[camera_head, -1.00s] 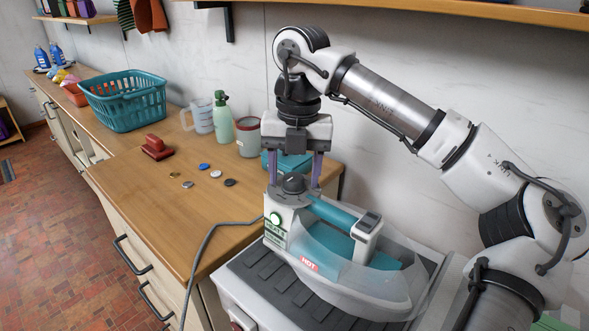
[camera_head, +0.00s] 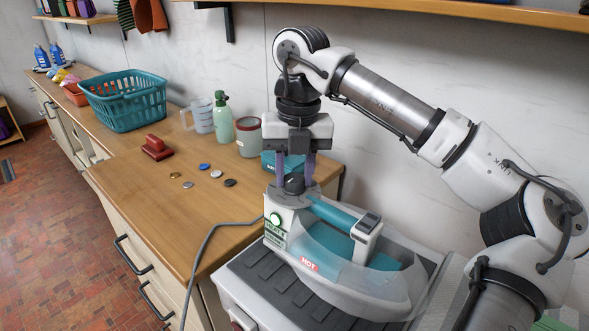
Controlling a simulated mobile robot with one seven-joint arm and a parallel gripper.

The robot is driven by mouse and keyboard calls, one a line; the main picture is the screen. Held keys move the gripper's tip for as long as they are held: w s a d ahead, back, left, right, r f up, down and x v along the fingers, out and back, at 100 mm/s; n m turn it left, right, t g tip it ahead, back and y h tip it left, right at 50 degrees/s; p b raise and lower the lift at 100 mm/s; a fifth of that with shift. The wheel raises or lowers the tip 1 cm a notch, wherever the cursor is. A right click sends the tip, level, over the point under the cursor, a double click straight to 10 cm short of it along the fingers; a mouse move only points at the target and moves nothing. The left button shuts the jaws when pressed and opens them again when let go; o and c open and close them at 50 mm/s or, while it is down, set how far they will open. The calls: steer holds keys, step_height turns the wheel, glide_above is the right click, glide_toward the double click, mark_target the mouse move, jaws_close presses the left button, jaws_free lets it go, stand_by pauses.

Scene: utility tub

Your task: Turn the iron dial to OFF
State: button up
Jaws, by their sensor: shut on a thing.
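The iron (camera_head: 345,283) has a teal handle and a pale clear body with a red HOT label, and sits on a grey ribbed stand (camera_head: 262,289). Its dark round dial (camera_head: 294,183) is on top at the rear end. A round light (camera_head: 274,220) shows on the iron's rear face. My gripper (camera_head: 295,178) points straight down, its two purple fingers shut on the dial from both sides. The dial's markings and setting are too small to read.
A teal box (camera_head: 270,162) stands close behind my gripper. A cup (camera_head: 248,138), a green spray bottle (camera_head: 222,120) and a jug (camera_head: 198,115) stand on the wooden counter (camera_head: 180,225). A cord (camera_head: 205,245) runs from the iron. The counter's front part is clear.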

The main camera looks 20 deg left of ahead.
steer(key=n+p, duration=0.1)
steer(key=n, duration=0.3)
steer(key=shift+r, duration=0.1)
steer(key=n, duration=0.5)
steer(key=shift+p, duration=0.4)
steer(key=n, duration=0.4)
steer(key=shift+a+n+h+p, duration=0.1)
steer(key=shift+n+h+p, duration=0.2)
steer(key=shift+p, duration=0.1)
steer(key=n, duration=0.3)
steer(key=shift+n, duration=0.3)
steer(key=n, duration=0.4)
steer(key=shift+p, duration=0.4)
steer(key=n, duration=0.5)
steer(key=shift+h, duration=0.3)
steer(key=n, duration=0.4)
steer(key=shift+s, duration=0.1)
steer(key=shift+n, duration=2)
